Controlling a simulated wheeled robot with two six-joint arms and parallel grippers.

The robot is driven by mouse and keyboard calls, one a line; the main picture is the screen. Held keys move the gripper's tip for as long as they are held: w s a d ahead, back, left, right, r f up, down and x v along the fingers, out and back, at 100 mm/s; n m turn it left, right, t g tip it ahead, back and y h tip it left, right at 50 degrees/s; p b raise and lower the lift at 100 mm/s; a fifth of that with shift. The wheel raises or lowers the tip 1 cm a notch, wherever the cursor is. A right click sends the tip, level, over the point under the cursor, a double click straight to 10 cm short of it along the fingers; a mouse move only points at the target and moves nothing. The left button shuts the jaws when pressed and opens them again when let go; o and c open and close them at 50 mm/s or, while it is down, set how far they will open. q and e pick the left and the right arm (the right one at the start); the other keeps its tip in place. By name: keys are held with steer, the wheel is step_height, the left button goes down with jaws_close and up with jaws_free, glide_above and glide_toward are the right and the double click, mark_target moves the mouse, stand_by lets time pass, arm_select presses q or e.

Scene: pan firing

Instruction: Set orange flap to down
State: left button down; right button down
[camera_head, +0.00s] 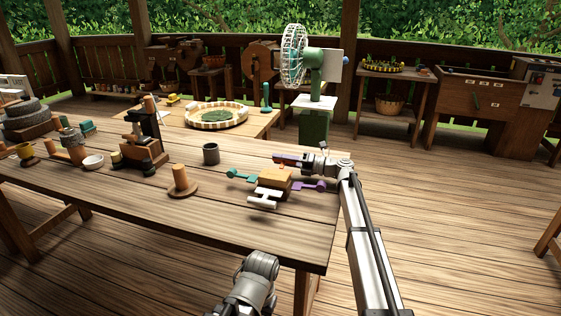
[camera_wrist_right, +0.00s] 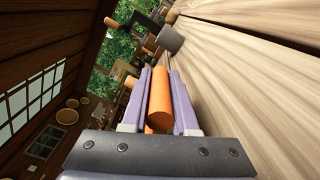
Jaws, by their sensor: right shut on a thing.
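A small wooden flap block (camera_head: 273,179) sits near the table's right end. A teal flap (camera_head: 240,175) reaches out to its left, a purple flap (camera_head: 310,186) to its right and a white flap (camera_head: 264,199) to the front. My right gripper (camera_head: 280,158) is just behind the block, low over the table. In the right wrist view, my right gripper (camera_wrist_right: 160,82) is shut on an orange bar, the orange flap (camera_wrist_right: 160,98), which lies between its two pale purple fingers. In the head view the orange flap is hidden behind the block and gripper. My left gripper is out of view.
A dark cup (camera_head: 211,153) and a wooden peg on a round base (camera_head: 180,182) stand left of the block. A dark stand (camera_head: 145,145) is farther left. The table's front right (camera_head: 290,235) is clear. A green fan (camera_head: 312,65) stands behind.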

steer(key=shift+w+f+m, duration=0.1)
steer(key=shift+f+m, duration=0.2)
steer(key=shift+m, duration=0.1)
stand_by(0.3)
steer(key=c, duration=0.7)
jaws_free()
steer(key=shift+d, duration=0.1)
steer(key=shift+v, duration=3.9)
